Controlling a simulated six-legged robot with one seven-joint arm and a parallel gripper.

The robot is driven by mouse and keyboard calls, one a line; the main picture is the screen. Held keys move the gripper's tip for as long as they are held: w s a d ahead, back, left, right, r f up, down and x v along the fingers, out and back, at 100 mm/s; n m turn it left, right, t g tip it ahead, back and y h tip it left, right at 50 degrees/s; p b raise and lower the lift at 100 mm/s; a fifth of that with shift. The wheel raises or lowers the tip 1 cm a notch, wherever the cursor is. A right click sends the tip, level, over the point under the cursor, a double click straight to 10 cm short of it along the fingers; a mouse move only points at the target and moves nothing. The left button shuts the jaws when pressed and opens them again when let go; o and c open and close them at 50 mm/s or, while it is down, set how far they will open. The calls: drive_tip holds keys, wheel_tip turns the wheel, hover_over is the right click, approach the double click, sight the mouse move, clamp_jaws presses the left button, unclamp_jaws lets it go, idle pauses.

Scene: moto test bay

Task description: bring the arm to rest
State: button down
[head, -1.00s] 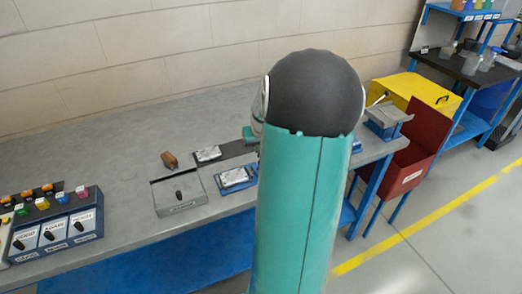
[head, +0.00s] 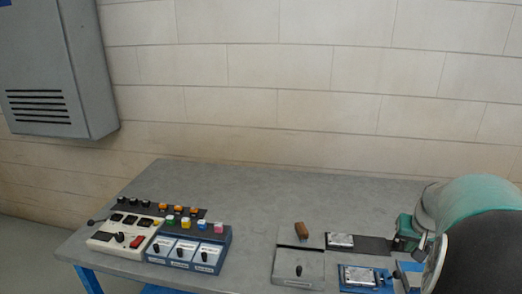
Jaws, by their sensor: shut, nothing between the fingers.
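My arm (head: 478,215) shows at the lower right edge as a teal link and a large black rounded joint with a pale rim. It stands in front of the right part of the grey workbench (head: 270,190) and hides it. My gripper is not in view, so its fingers cannot be seen.
On the bench at left are a white switch box (head: 125,232) and a blue control box (head: 188,250). A grey cabinet (head: 60,65) hangs on the wall. The bench's back middle is clear.

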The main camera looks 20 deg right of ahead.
drive_tip(key=w+a+r+n, duration=0.2)
drive_tip(key=a+r, duration=0.1)
drive_tip(key=a, duration=0.7)
drive_tip(key=w+a+r+n, duration=0.2)
drive_tip(key=w+a, duration=0.1)
drive_tip(key=a, duration=0.7)
drive_tip(key=s+a+n+t+y, duration=0.1)
drive_tip(key=s+a, duration=0.3)
drive_tip(key=a, duration=0.6)
drive_tip(key=s+a+r+n+t+y, duration=0.1)
drive_tip(key=s+a+n, duration=0.2)
drive_tip(key=a, duration=0.6)
drive_tip(key=shift+s+a+r+y, duration=0.3)
drive_tip(key=shift+s+a+y, duration=0.1)
drive_tip(key=shift+s, duration=0.3)
